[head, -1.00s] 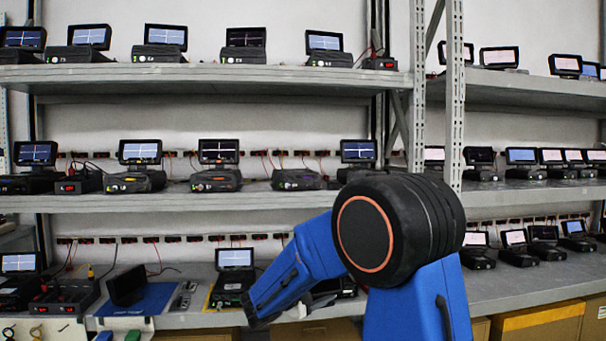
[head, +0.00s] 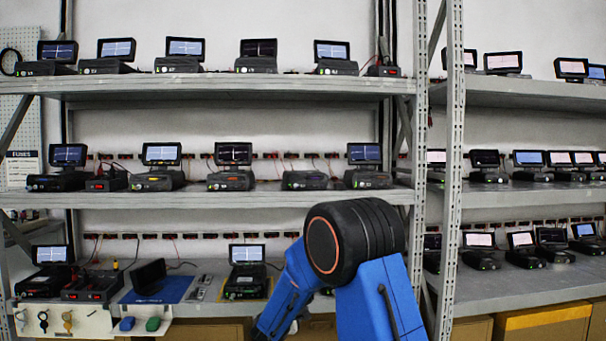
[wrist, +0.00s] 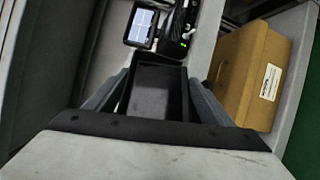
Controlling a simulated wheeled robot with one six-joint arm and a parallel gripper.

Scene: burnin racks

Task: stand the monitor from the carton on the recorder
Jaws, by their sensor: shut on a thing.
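In the wrist view my gripper (wrist: 155,88) is shut on a dark rectangular monitor (wrist: 157,92), with a finger along each side. Its face is dark and unlit. In the head view the gripper and the held monitor are hidden behind my blue arm. A recorder (head: 305,180) on the middle shelf has no monitor on top, while those beside it carry lit monitors. A brown carton (wrist: 255,75) with a white label lies to the right in the wrist view, apart from the gripper. I cannot tell whether it is the task's carton.
A lit monitor (wrist: 141,26) stands beyond the gripper in the wrist view. Steel shelves (head: 240,196) hold several recorders with monitors. A grey upright (head: 450,160) stands right of my arm. A dark tilted monitor (head: 149,275) is on a blue mat (head: 175,290) at lower left.

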